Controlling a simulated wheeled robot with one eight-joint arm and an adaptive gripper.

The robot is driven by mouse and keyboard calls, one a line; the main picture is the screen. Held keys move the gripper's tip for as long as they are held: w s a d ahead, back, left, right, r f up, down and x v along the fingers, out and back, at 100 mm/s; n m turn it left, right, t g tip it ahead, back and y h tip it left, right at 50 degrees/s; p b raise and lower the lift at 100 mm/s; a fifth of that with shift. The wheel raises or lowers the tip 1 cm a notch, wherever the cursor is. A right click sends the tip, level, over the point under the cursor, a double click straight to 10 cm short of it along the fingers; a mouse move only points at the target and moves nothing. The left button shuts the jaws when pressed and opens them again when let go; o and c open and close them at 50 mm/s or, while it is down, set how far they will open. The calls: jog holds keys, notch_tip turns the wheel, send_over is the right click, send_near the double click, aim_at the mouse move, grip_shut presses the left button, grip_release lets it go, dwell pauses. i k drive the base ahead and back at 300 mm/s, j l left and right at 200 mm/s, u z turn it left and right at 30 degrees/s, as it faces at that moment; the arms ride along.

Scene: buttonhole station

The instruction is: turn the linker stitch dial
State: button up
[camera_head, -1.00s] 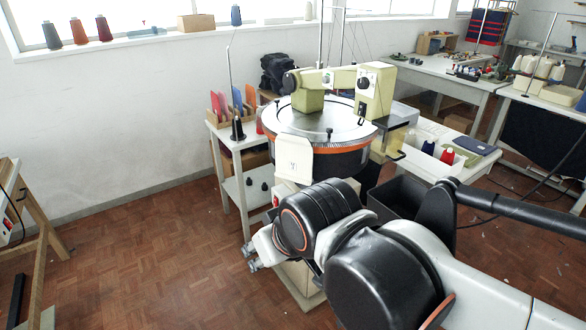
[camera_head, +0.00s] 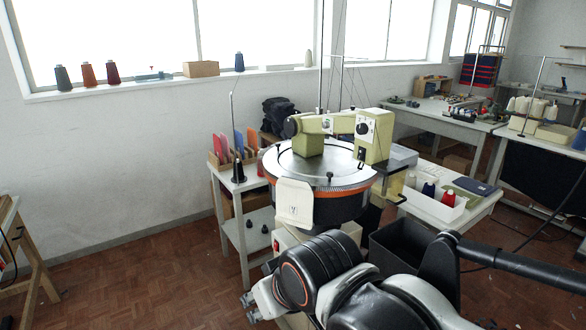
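The linker is a round machine with a pale metal plate (camera_head: 338,172) and an orange rim. A light green head stands on it. A small black dial (camera_head: 362,128) with a pale mark sits on the front of the head's right-hand green box (camera_head: 377,143). The mark's exact setting is too small to read. My gripper (camera_head: 250,306) is low in the picture, left of my black arm joints and well below and left of the dial, apart from it. Its grey fingertips show small and partly hidden by my arm. I cannot tell whether they are open.
A pale tag or cloth (camera_head: 294,203) hangs at the linker's front. A white side table (camera_head: 228,174) with a black cone and coloured cards stands left. A black bin (camera_head: 400,245) and a white tray of yarn cones (camera_head: 437,207) are right.

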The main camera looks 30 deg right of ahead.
aim_at(361, 129)
jog(key=i+l+z, duration=0.15)
jog(key=z, duration=0.25)
jog(key=i+z, duration=0.15)
jog(key=z, duration=0.2)
jog(key=i+l+z, duration=0.1)
jog(key=z, duration=0.3)
jog(key=k+l+u, duration=0.2)
jog(key=i+j+z, duration=0.25)
